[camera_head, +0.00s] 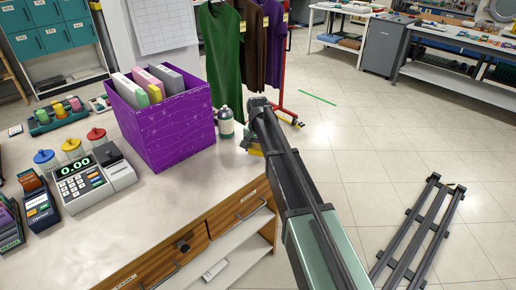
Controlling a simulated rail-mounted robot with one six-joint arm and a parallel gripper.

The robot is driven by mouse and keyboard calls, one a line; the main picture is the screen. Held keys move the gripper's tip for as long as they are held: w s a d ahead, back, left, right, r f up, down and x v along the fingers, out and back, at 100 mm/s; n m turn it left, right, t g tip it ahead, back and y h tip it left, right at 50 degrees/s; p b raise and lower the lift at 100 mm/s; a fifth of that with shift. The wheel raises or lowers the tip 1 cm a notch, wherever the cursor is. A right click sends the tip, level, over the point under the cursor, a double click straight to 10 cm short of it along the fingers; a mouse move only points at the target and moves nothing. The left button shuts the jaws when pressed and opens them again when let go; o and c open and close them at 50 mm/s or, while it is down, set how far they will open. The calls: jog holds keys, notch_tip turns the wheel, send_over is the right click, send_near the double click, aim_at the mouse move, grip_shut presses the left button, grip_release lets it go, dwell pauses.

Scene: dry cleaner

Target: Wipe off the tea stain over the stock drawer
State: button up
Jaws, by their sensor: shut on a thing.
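My arm reaches in from the bottom right to the counter's far right corner. My gripper (248,138) is small and mostly hidden by the arm there. It is shut on a yellow thing (253,151), of which only a small part shows, low by the counter edge. The counter top (165,215) is pale and speckled. Two wooden drawers are in its front: the right one (238,208) has a small label too small to read, and the left one (140,277) has a label that seems to read CASH. I cannot make out a tea stain; my arm may hide it.
A purple box (170,130) of folders stands at the counter's back, with a bottle (226,123) beside it near my gripper. A cash register (92,182) and jars (72,148) are at left. A clothes rail (281,75) stands behind. The counter's front middle is clear.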

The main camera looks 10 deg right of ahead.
jog(key=shift+r+p, duration=0.95)
jog(key=shift+r, duration=0.5)
notch_tip(320, 180, up, 3)
jog(key=p, duration=0.3)
jog(key=shift+r, duration=0.2)
jog(key=shift+f, duration=0.2)
jog(key=shift+r, duration=0.1)
